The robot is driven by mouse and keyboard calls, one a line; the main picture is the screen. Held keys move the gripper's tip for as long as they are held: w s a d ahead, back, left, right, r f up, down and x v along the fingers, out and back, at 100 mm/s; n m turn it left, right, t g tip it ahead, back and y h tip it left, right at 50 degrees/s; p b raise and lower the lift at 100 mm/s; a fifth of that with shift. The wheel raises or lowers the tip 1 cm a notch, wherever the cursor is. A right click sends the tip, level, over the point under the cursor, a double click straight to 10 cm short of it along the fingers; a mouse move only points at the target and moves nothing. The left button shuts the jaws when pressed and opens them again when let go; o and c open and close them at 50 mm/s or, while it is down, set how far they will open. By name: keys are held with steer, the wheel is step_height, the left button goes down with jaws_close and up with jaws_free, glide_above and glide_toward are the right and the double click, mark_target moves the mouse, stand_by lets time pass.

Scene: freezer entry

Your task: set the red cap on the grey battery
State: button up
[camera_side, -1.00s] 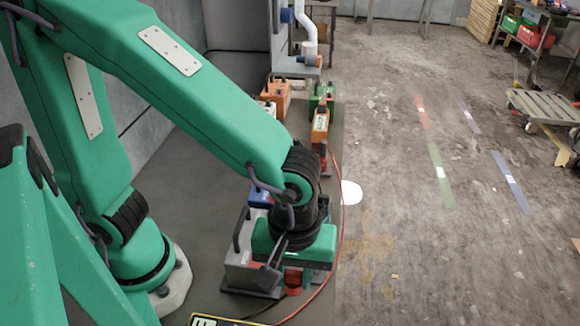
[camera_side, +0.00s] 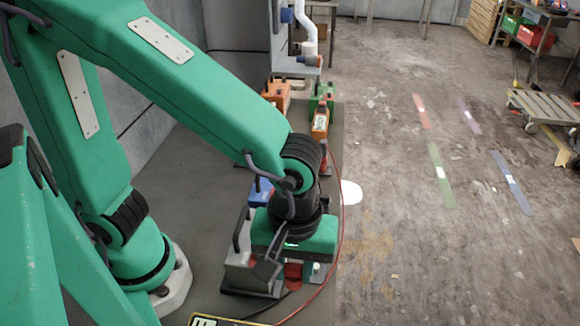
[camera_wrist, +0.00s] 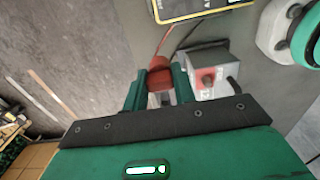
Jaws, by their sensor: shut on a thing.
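The red cap (camera_wrist: 160,77) is between the two fingers of my gripper (camera_wrist: 159,92) in the wrist view. In the side view the cap (camera_side: 293,271) shows below my gripper (camera_side: 292,258), partly covered by it. The grey battery (camera_wrist: 215,58) is just right of the held cap in the wrist view, with a red part on its face. In the side view the battery (camera_side: 240,277) stands left of the cap, and my gripper hides part of it. The cap is beside the battery; the exact gap cannot be told.
A blue box (camera_side: 260,193) stands behind my gripper. Orange units (camera_side: 320,122) and a green one stand farther back. A red cable (camera_side: 336,230) curves right of my gripper. A yellow-edged panel (camera_side: 215,320) lies in front. The floor to the right is mostly open.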

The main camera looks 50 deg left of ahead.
steer(key=shift+r, duration=0.65)
steer(key=shift+r, duration=0.35)
steer(key=shift+r, duration=0.1)
steer(key=a, duration=1)
steer(key=shift+s+r, duration=0.2)
steer(key=shift+r, duration=0.15)
steer(key=shift+f, duration=0.2)
steer(key=shift+f, duration=1.8)
